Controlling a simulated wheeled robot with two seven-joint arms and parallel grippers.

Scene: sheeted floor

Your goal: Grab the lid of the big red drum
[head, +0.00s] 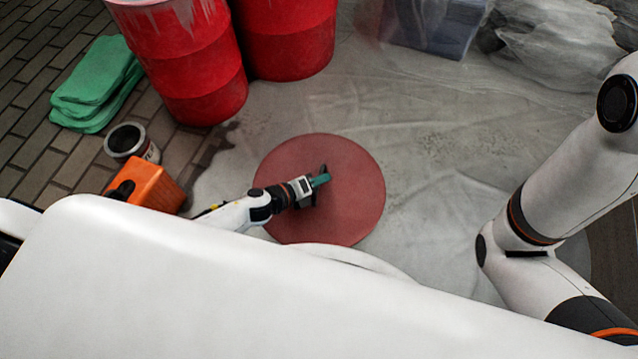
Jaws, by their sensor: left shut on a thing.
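A round, dull red lid (355,200) shows flat side up in the middle of the head view. My left gripper (320,180) reaches over it from the left and is shut near its centre, at a small dark handle-like part. The teal fingertips and the gripper body hide most of that part. I cannot tell whether the lid rests on something or hangs free. Two red drums (200,75) (287,40) stand at the top left, the left one with pale streaks. My right arm comes in at the right edge, but its gripper is out of view.
An open tin (151,151) and an orange box-like thing (157,187) stand left of the lid. Folded green cloths (97,83) lie on the paving. A blue-grey bin (435,30) and clear plastic sheeting (555,55) are at the top right. The sheeted floor right of the lid is clear.

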